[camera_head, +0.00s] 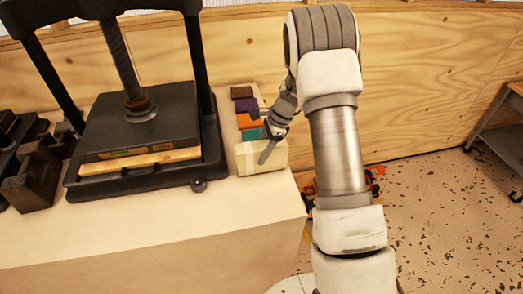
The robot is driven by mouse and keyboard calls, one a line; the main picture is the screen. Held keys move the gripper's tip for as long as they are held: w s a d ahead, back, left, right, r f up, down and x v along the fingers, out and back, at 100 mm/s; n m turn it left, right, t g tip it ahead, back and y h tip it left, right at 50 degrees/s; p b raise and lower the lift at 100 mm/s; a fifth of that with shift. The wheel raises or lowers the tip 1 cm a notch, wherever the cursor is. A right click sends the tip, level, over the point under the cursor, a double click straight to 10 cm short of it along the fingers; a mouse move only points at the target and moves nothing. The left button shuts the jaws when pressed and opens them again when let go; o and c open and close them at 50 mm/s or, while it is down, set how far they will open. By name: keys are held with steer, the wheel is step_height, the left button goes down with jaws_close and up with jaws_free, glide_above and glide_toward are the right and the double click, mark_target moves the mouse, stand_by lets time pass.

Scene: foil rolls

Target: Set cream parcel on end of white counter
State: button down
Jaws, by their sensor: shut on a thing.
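The cream parcel (251,162) is a pale block at the near end of a row of coloured parcels, close to the right edge of the white counter (150,238). My gripper (265,151) comes in from the upper right and is shut on the cream parcel. One finger shows across the parcel's front; the other finger is hidden. The parcel looks to lie flat, long side across the picture. I cannot tell whether it rests on the counter or is just above it.
Behind it are teal (252,134), orange (247,121), purple (245,104) and dark brown (241,92) parcels. A black press (140,125) stands close on the left, with dark metal blocks (33,180) beyond. A plywood wall (430,80) runs behind. The counter's front is clear.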

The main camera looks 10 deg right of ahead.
steer(key=shift+f+b, duration=0.4)
steer(key=shift+f, duration=0.2)
steer(key=shift+c, duration=0.4)
jaws_free()
steer(key=v, duration=1.7)
steer(key=shift+r, duration=0.4)
steer(key=s+a+r+n+t+h, duration=0.1)
steer(key=s+a+r+n, duration=0.25)
steer(key=s+r, duration=0.4)
steer(key=s+a+r+n+t+h, duration=0.1)
steer(key=s+r+n+t, duration=0.1)
steer(key=s+n, duration=0.5)
steer(key=s+a+r+n+t+h, duration=0.2)
steer(key=s+n, duration=0.5)
steer(key=s, duration=0.8)
steer(key=shift+t+h, duration=0.3)
